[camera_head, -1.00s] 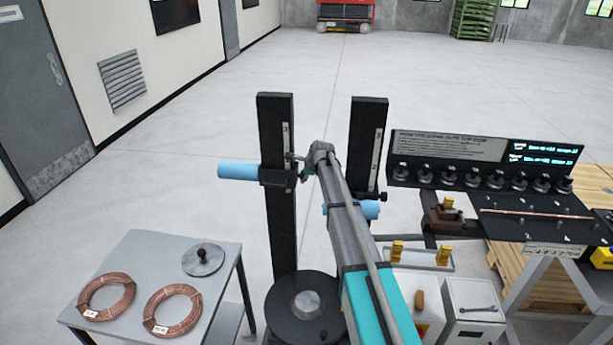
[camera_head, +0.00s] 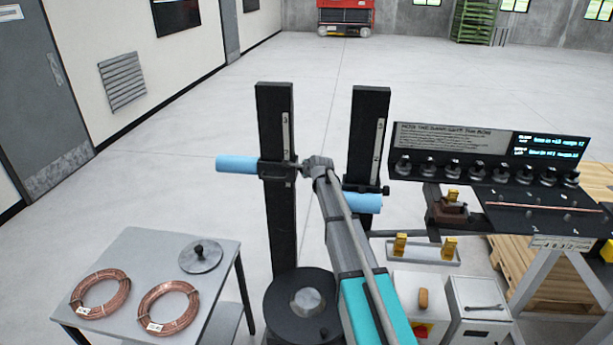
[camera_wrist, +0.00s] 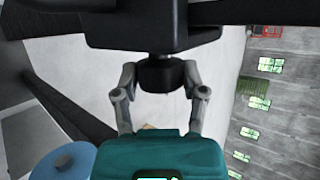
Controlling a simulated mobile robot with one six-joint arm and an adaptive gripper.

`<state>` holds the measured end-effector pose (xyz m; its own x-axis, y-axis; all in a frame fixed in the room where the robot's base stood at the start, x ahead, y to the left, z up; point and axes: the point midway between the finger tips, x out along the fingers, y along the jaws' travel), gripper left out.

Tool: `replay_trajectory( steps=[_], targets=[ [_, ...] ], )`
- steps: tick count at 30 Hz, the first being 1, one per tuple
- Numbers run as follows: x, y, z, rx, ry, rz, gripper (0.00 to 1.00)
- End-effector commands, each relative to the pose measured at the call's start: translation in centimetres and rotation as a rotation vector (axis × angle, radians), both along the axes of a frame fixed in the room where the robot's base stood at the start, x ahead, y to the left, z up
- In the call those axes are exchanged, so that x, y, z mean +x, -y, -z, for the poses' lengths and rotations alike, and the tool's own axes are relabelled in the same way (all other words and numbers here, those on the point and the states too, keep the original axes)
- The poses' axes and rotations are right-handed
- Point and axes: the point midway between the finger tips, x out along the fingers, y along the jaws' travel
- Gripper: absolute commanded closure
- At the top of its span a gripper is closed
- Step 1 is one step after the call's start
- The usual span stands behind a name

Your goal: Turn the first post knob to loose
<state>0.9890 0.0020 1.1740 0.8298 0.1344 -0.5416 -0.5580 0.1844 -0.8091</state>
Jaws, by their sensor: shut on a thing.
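The left black post (camera_head: 275,215) stands upright with a scale strip and carries a dark clamp (camera_head: 277,170) with a light blue bar (camera_head: 236,164). My gripper (camera_head: 303,168) is at the right side of this clamp, where the arm partly hides the knob. In the wrist view, the two grey fingers of my gripper (camera_wrist: 160,80) close from both sides on a black round knob (camera_wrist: 160,73) below a dark block. The knob's loose or tight setting cannot be read. The right post (camera_head: 369,130) has its own clamp, blue bar (camera_head: 362,203) and small knob (camera_head: 386,190).
A grey table (camera_head: 130,250) with copper coils (camera_head: 170,308) and a lidded disc (camera_head: 201,257) stands at left. A bench panel (camera_head: 470,150) with several knobs is at right. A tray with yellow blocks (camera_head: 423,250) and boxes stand nearer. Open floor lies behind the posts.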

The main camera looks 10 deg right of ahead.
Motion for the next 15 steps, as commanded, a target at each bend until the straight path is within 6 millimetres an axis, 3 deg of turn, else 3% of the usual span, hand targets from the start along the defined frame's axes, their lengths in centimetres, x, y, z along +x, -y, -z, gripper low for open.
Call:
replay_trajectory(
  steps=[1,15],
  targets=[
    [-0.55,-0.36,0.94,-0.012,0.028,-0.007,0.93],
    [-0.49,-0.37,0.8,-0.094,0.281,-0.007,0.93]
  ],
)
